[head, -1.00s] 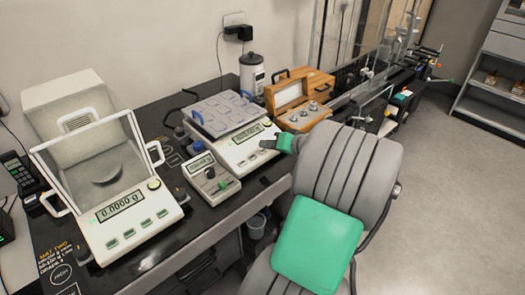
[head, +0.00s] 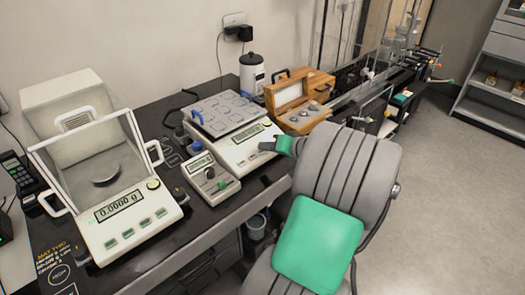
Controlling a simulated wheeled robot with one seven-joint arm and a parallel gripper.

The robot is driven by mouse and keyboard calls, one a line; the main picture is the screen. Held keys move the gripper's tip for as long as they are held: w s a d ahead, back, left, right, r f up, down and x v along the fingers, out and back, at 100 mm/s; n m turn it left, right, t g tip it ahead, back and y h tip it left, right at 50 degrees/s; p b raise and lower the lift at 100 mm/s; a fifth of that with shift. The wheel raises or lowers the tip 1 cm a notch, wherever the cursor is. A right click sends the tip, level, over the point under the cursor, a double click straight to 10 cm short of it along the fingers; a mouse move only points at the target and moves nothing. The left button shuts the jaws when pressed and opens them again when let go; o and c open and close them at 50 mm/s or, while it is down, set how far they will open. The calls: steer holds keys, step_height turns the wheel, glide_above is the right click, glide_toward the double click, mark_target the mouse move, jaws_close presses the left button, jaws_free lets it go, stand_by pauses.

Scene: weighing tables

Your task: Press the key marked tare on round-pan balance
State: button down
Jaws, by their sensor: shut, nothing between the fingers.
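The round-pan balance (head: 130,228) stands at the left of the black bench. It is white, with a clear draft shield, a small round pan (head: 104,176) and a display reading 0.0000 g. Several green keys (head: 128,233) run along its sloping front; their markings are too small to read. My gripper (head: 268,147) is shut and empty. It is well to the right of this balance, by the front right corner of a second balance (head: 245,152) with a flat grey square top. I cannot tell whether it touches that corner.
A small grey device (head: 211,181) with a display and knob stands between the two balances. An open wooden weight box (head: 298,108) and a grey canister (head: 252,73) stand behind my gripper. A handset (head: 20,172) lies far left. The floor at right is clear.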

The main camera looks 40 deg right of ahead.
stand_by(0.4)
steer(key=shift+s+r+p, duration=0.25)
steer(key=shift+r+p, duration=0.35)
steer(key=shift+r, duration=0.05)
steer(key=r+p, duration=0.2)
steer(key=s+r+p, duration=0.1)
steer(key=r, duration=0.1)
steer(key=shift+s+r+p, duration=0.2)
steer(key=shift+r+p, duration=0.15)
steer(key=shift+r, duration=0.05)
stand_by(0.4)
